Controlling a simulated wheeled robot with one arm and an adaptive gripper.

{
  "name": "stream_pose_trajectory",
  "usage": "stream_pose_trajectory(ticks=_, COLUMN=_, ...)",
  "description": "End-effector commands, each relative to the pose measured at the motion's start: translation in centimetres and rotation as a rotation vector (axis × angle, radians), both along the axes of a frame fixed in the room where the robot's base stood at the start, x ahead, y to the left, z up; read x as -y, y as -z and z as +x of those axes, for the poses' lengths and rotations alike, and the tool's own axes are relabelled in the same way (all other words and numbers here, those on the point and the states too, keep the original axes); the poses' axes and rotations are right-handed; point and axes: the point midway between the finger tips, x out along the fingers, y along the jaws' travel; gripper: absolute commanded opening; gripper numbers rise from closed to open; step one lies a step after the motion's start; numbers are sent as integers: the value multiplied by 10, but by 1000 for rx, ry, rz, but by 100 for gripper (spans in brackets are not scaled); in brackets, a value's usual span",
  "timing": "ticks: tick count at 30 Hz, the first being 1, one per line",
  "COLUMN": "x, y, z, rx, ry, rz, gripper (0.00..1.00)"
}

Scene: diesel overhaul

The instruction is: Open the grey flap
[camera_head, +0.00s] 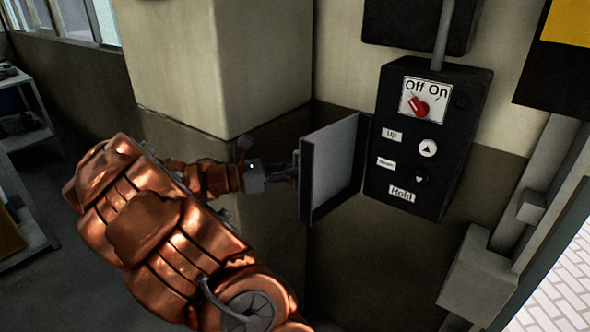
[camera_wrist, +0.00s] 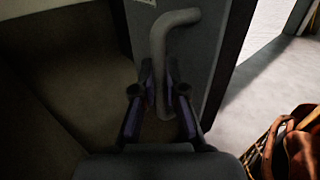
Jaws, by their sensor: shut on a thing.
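The grey flap (camera_head: 334,168) stands swung out from the wall, left of the black control box. Its pale grey inner face and dark rim show in the head view. In the wrist view the flap's dark outer side (camera_wrist: 202,50) fills the upper middle, with a bent grey handle (camera_wrist: 174,20) on it. My gripper (camera_wrist: 159,82) has its two fingers shut on this handle, one on each side. In the head view my gripper (camera_head: 288,173) is at the flap's left side; the handle is hidden there.
The control box (camera_head: 428,140) with a red switch and buttons is on the wall right of the flap. A wall corner (camera_head: 225,120) is close behind my arm. A shelf (camera_head: 25,140) stands far left; grey metalwork (camera_head: 482,275) is at lower right.

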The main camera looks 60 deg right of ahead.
Motion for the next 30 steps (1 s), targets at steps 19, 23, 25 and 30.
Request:
stream_pose_trajectory(ticks=19, x=-2, y=0, z=3, rx=0, ry=-3, rz=0, gripper=37)
stream_pose_trajectory(ticks=23, x=-10, y=0, z=12, rx=-1, ry=-4, rz=0, gripper=37)
stream_pose_trajectory(ticks=25, x=-17, y=1, z=21, rx=0, ry=-6, rz=1, gripper=37)
stream_pose_trajectory(ticks=30, x=-39, y=0, z=47, rx=3, ry=-7, rz=-1, gripper=37)
